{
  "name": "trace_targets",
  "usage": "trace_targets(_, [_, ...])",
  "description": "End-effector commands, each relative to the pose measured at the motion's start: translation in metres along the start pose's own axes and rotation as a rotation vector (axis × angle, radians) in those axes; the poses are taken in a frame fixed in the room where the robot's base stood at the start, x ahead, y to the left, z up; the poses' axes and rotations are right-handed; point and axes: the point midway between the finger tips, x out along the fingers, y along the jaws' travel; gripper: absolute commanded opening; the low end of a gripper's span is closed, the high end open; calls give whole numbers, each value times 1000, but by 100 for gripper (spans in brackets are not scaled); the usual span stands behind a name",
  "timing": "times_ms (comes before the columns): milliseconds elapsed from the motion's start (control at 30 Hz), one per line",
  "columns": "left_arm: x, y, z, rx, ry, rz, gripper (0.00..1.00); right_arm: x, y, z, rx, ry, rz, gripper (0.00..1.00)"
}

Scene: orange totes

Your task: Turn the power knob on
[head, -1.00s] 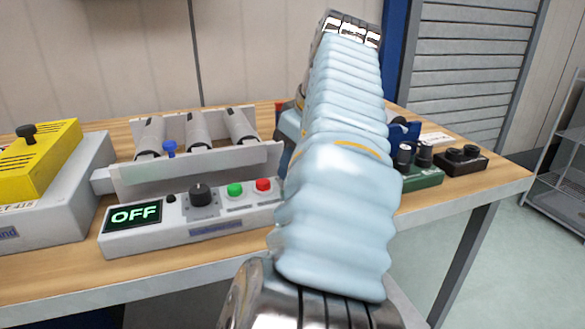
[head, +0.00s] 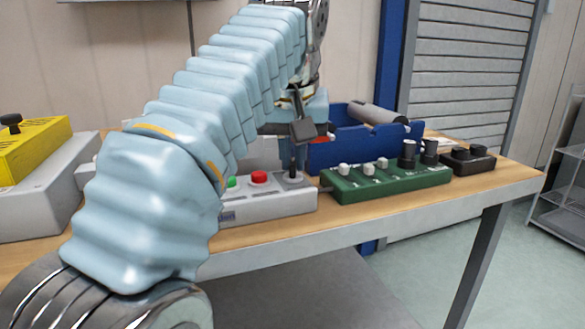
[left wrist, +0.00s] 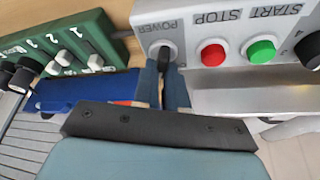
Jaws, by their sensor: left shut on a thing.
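The white control box (head: 270,205) stands on the bench, partly hidden behind my left arm. Its power knob (left wrist: 160,49) sits under the POWER label in the left wrist view. My left gripper (left wrist: 166,68) is shut on this knob, with one finger on each side of it. In the head view the left gripper (head: 294,165) reaches down to the box's right end. The red button (head: 259,177) and green button (head: 232,182) are beside it; they also show in the left wrist view. The box's display is hidden by my arm. My right gripper is not in view.
A green switch box (head: 385,182) stands just right of the control box. A blue bin (head: 345,150) holding a grey cylinder is behind it. A small black box (head: 468,160) is near the bench's right end. A yellow-topped unit (head: 35,150) is at left.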

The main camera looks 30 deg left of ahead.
Motion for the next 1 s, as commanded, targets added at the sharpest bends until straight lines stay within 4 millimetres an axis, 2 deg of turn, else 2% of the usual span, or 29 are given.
trace_targets(100, [3,0,1,90,1,43,0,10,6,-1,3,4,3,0])
trace_targets(500, [1,0,0,314,1,132,0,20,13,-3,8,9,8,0])
trace_targets(1000, [0,1,0,379,0,158,0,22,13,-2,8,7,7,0])
